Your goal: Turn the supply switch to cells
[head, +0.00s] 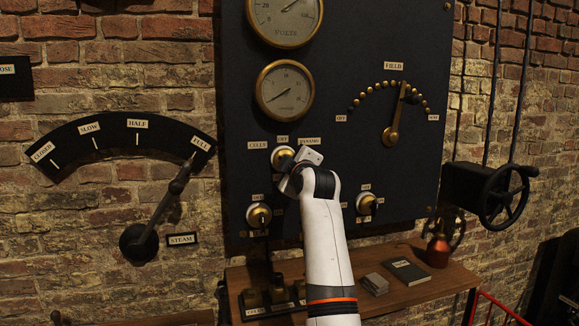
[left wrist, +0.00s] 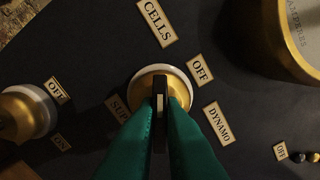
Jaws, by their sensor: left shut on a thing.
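The supply switch is a round brass knob on a white base with a dark grip bar; it shows on the black panel in the head view (head: 281,154) and in the left wrist view (left wrist: 147,79). Its labels are CELLS (left wrist: 157,22), OFF (left wrist: 200,68) and DYNAMO (left wrist: 217,123). My left gripper (left wrist: 160,103), with green fingers, is shut on the bar. It hides part of the SUPPLY label. My right gripper is not in view.
Two more brass OFF/ON switches (head: 259,215) (head: 366,203) sit below on the panel (head: 420,170). A field lever (head: 392,122) is to the right, a steam lever (head: 163,205) to the left, and a black handwheel (head: 503,196) at far right. A wooden shelf (head: 420,290) is beneath.

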